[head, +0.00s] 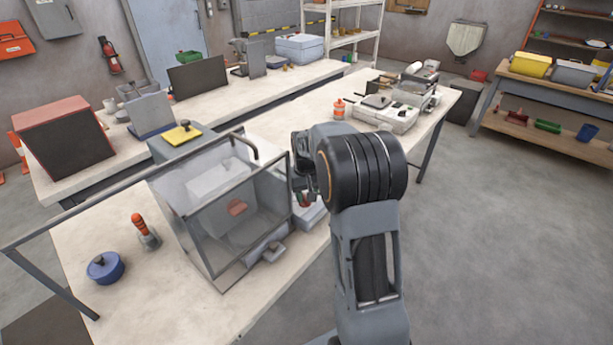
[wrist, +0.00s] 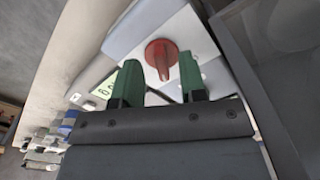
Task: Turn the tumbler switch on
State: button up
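A red switch knob (wrist: 161,58) stands on the sloped pale face of a grey box (wrist: 190,38) in the wrist view. In the head view the box (head: 312,217) sits on the bench beside the clear enclosure, and the knob is mostly hidden by my arm. My gripper (wrist: 160,86) has two green fingertips, apart, with the knob showing just beyond the gap between them. I cannot tell whether either finger touches it. In the head view my gripper (head: 304,190) hangs low over the box. A small panel with green digits (wrist: 105,88) shows beside the left finger.
The clear-walled enclosure (head: 215,200) stands close left of my gripper. A grey latch (head: 273,252) sticks out at its lower front. A blue lidded pot (head: 105,268) and an orange-handled tool (head: 140,226) are at the left. The floor at right is clear.

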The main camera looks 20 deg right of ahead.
notch_tip(320, 180, up, 12)
dwell(0.4)
dwell(0.7)
